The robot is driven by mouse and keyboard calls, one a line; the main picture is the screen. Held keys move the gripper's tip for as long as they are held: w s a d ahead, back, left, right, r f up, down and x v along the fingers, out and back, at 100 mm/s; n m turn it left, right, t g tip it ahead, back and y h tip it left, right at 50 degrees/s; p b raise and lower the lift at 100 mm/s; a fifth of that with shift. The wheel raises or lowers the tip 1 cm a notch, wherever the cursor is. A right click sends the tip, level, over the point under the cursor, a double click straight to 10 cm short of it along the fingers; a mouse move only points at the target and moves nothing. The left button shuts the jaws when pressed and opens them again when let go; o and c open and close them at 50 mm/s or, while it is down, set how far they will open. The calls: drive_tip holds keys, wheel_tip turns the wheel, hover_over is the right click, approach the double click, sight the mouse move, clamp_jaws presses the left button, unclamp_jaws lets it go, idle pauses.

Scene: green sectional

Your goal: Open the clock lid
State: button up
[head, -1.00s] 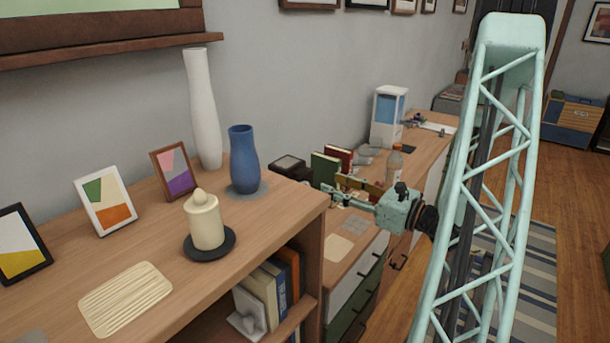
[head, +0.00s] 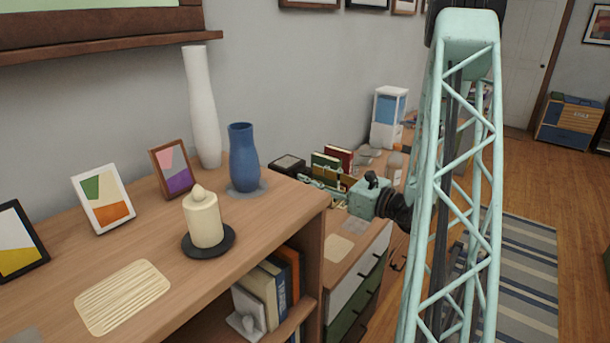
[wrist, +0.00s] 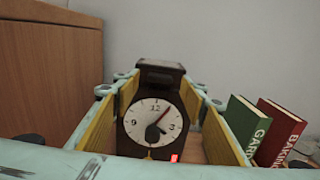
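The clock (wrist: 153,124) has a dark case and a white round dial, and stands upright in the middle of the wrist view. A dark piece with a grey panel, which looks like its lid (wrist: 160,72), sits at its top; I cannot tell how far it is raised. In the head view the dark clock top (head: 288,163) shows behind the shelf's right end. My gripper (wrist: 160,84) is open, with one yellow-padded finger on each side of the clock. Gaps show between the pads and the case. In the head view my gripper (head: 322,180) points left toward the clock.
A green book (wrist: 246,125) and a red book (wrist: 279,135) stand just right of my right finger. A wooden shelf side (wrist: 50,75) is close on the left. A blue vase (head: 243,160) and a candle (head: 203,220) stand on the higher shelf.

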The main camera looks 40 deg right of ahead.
sight(304, 172)
drive_tip(key=shift+w+a, duration=0.15)
drive_tip(key=shift+w, duration=0.65)
drive_tip(key=shift+w+a, duration=0.15)
drive_tip(key=shift+w, duration=0.65)
drive_tip(key=c, duration=1.2)
drive_tip(key=shift+o, duration=0.2)
